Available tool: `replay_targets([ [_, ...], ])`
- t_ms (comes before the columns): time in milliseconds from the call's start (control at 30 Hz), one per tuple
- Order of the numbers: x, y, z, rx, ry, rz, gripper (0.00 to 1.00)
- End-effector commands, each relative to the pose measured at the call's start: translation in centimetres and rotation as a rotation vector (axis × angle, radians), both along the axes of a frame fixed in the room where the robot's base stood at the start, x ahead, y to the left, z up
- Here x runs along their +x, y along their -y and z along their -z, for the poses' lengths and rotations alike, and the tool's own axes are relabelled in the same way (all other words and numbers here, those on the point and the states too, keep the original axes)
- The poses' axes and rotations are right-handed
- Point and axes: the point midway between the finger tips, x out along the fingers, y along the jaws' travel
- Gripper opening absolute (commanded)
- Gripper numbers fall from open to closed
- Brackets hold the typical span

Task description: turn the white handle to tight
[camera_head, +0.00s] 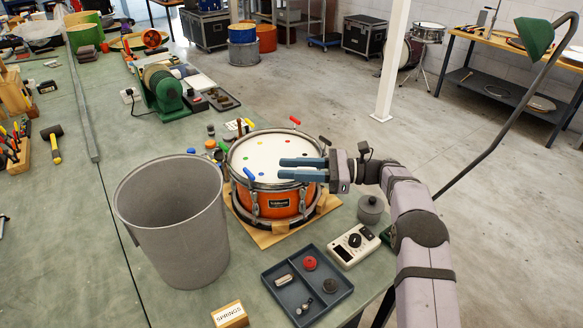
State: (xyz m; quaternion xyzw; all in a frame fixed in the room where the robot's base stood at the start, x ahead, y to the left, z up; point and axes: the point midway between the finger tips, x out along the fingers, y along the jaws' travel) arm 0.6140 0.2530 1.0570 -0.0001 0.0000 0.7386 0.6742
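An orange drum (274,204) with a white head (275,146) stands on a wooden board on the green bench. A red handle (295,120) is at its far rim and a blue handle (248,174) at its near left rim.
A tall grey bin (175,235) stands close left of the drum. In front are a dark tray (305,290) with small parts, a meter (354,245) and a grey lidded pot (371,209). Small coloured pots and a green machine (163,88) are behind.

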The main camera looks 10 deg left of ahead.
Motion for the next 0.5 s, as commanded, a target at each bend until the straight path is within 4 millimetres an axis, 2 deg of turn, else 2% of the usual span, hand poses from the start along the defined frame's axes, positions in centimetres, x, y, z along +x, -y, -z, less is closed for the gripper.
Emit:
replay_targets([
  [33,0.0,0.01,0.01,0.0,0.0,0.0,0.21],
  [100,0.0,0.02,0.0,0.0,0.0,0.0,0.04],
  [133,0.0,0.02,0.0,0.0,0.0,0.0,0.0],
  [500,0.09,0.03,0.12,0.001,0.001,0.012,0.0],
])
